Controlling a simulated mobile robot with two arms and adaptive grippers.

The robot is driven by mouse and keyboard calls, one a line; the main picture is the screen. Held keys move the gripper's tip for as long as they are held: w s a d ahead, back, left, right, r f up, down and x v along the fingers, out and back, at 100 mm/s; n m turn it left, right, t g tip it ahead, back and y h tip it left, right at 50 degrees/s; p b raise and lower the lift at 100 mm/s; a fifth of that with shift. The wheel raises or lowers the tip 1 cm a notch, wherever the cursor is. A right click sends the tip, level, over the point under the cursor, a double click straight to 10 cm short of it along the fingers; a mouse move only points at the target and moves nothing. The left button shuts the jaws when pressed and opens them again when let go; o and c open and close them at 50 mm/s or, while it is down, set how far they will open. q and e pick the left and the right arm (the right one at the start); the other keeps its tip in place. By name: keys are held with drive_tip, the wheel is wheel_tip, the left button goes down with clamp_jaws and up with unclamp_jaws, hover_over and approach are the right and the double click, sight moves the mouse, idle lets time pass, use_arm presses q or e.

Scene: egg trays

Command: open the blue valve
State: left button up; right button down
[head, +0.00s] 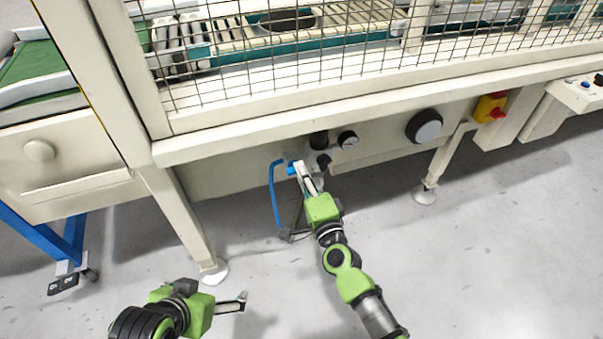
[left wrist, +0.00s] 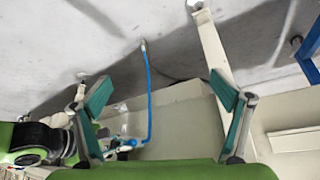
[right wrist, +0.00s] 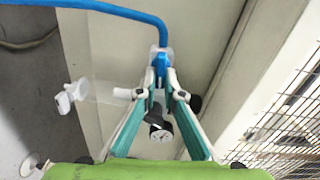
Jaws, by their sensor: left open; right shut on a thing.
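The blue valve (head: 291,169) is below the machine's front beam, at the end of a blue hose (head: 274,195). My right gripper (head: 301,166) reaches up to it from below. In the right wrist view, my right gripper's (right wrist: 161,85) teal fingers are nearly together on the blue valve piece (right wrist: 164,62) under the hose (right wrist: 110,9); the fingers hide part of it. The valve (left wrist: 131,143) and hose (left wrist: 149,90) also show in the left wrist view. My left gripper (head: 238,303) is low and left, apart from the valve. Its fingers (left wrist: 160,93) are spread and empty.
A pressure gauge (head: 348,140), a large round dark knob (head: 424,126) and a red-and-yellow switch (head: 490,107) are right of the valve. Wire mesh (head: 290,70) rises above the beam. A machine leg (head: 180,215) stands left of the hose. The floor in front is open.

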use_arm(q)
drive_tip(key=shift+w+d+r+t, duration=0.15)
drive_tip(key=shift+w+r+t, duration=0.1)
drive_tip(key=shift+w, duration=0.2)
drive_tip(key=shift+w+d+r+t, duration=0.15)
drive_tip(key=shift+w+t, duration=0.1)
drive_tip(key=shift+w, duration=0.15)
use_arm(e)
drive_tip(key=shift+m, duration=0.7)
drive_tip(key=c, duration=2.2)
unclamp_jaws()
drive_tip(key=shift+f, duration=0.1)
drive_tip(key=shift+o, duration=0.2)
use_arm(q)
drive_tip(key=shift+a, duration=0.1)
use_arm(e)
drive_tip(key=shift+s, duration=0.1)
drive_tip(key=v, duration=1.2)
